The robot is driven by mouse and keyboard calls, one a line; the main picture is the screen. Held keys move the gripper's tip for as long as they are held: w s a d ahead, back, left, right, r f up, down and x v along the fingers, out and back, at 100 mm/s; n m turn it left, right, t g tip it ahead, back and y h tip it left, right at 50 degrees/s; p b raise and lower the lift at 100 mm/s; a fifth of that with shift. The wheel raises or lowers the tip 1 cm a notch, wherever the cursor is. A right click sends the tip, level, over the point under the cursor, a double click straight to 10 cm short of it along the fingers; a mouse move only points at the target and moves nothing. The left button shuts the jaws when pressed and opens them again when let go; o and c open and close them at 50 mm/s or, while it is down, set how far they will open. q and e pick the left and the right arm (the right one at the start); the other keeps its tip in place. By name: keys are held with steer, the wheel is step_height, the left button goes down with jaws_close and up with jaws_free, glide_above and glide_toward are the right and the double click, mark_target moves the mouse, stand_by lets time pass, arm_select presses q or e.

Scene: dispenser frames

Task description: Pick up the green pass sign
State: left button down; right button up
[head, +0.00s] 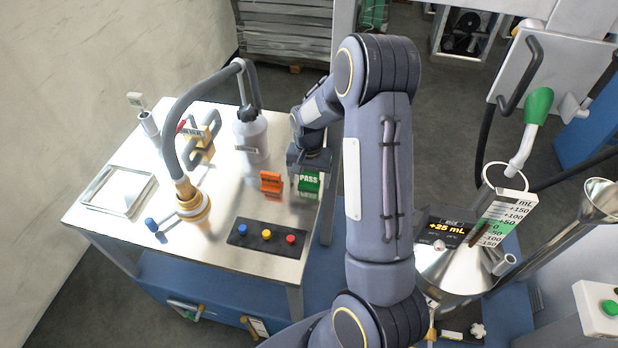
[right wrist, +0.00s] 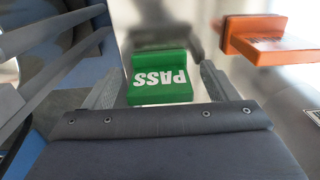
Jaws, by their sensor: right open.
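The green pass sign (head: 309,182) stands on the metal table near its right edge, its white PASS lettering showing. My right gripper (head: 308,168) is at the sign, coming from behind and above it in the head view. In the right wrist view the green pass sign (right wrist: 160,78) lies between the two fingers of my right gripper (right wrist: 158,88), with a gap visible on the right side. The fingers are open. Whether they touch the sign I cannot tell. My left gripper is not in view.
An orange sign (head: 271,183) stands just left of the green one, and also shows in the right wrist view (right wrist: 268,40). A button panel (head: 266,237), a grey bottle (head: 251,135) and a hose with a brass nozzle (head: 192,203) are on the table. A metal tray (head: 92,204) lies left.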

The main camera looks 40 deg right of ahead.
steer(key=shift+f, duration=0.1)
steer(key=shift+c, duration=0.3)
steer(key=c, duration=1)
